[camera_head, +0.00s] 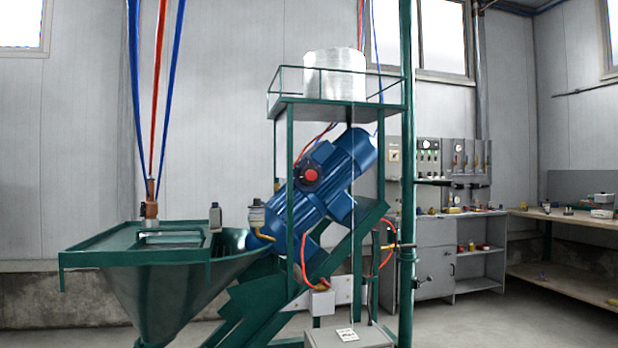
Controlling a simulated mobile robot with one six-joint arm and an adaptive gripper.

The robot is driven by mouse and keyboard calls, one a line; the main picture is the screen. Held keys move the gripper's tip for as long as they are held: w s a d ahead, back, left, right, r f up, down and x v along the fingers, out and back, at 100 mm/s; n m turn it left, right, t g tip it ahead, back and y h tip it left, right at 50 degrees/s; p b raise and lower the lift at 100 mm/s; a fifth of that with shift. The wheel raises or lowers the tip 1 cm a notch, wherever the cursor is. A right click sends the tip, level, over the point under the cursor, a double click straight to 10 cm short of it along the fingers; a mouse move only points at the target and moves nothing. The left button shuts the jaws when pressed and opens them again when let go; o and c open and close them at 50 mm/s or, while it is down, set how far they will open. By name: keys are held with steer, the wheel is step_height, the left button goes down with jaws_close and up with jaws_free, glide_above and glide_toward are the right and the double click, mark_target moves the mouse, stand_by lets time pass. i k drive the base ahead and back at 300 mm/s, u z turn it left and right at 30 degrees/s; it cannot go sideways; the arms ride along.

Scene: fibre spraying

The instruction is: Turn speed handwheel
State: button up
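A round red knob with a dark rim (311,175), which looks like the speed handwheel, sits on the side of the tilted blue motor unit (335,190). It faces me, just right of a green upright post of the machine frame. Its turned position cannot be told at this size. My gripper is not in view.
The green frame (290,150) stands around the blue unit, with a whitish drum (335,75) on its top platform. A green hopper (160,285) is at left. Orange hoses (390,250) hang at right. A grey cabinet (435,255) and wooden workbench (570,215) stand behind.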

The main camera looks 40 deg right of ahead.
mark_target(309, 175)
steer(key=z, duration=0.35)
steer(key=i, duration=0.95)
steer(key=z, duration=0.6)
